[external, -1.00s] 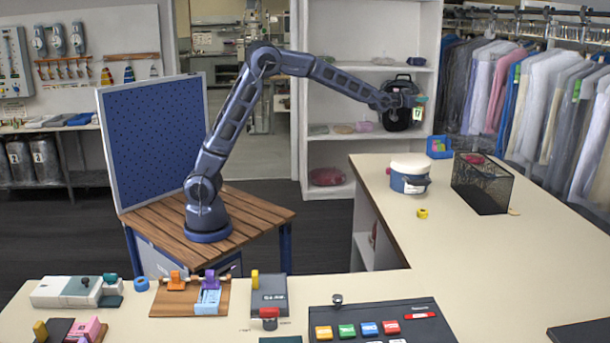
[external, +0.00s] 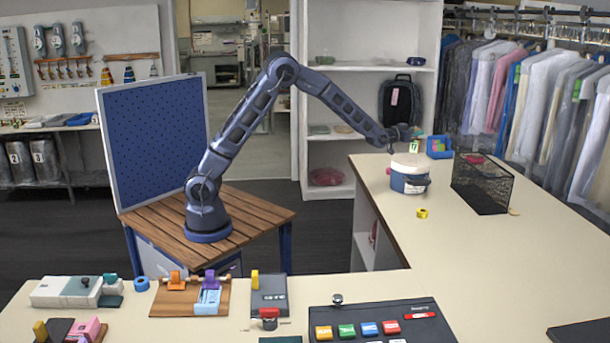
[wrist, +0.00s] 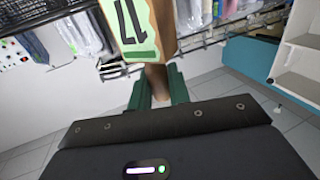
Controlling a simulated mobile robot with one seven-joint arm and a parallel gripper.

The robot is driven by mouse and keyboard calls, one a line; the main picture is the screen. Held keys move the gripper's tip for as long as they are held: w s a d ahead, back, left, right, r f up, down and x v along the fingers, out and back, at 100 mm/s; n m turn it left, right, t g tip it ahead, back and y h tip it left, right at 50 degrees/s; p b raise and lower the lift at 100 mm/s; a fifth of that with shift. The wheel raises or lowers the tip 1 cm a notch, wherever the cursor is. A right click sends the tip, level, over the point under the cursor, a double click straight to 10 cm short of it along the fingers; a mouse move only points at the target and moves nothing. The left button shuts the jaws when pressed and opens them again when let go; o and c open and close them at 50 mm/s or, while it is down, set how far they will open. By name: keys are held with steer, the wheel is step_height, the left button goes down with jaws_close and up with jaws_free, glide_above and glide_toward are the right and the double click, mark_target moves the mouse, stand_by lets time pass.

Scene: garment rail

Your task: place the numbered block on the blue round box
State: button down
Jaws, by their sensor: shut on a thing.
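The numbered block (wrist: 138,30) is pale green and tan with a dark "17" on its face. My gripper (wrist: 158,88) is shut on it in the wrist view, with its green fingers at the block's near end. In the external view the block (external: 414,146) is small, and my gripper (external: 411,136) holds it just above the blue round box (external: 409,182). That box has a white lid and stands on the cream counter. I cannot tell whether the block touches the lid.
A black wire mesh basket (external: 482,183) stands right of the round box. A blue bin (external: 438,147) with coloured things sits behind it. A yellow tape roll (external: 422,213) lies in front. The counter's front right is largely clear.

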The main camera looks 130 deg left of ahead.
mark_target(415, 142)
steer(key=shift+f, duration=2.2)
steer(key=c, duration=1.3)
jaws_free()
steer(key=shift+f, duration=0.1)
steer(key=shift+s+d, duration=0.1)
steer(key=shift+d, duration=0.1)
steer(key=v, duration=1.1)
steer(key=shift+s+d, duration=0.15)
steer(key=shift+d, duration=0.1)
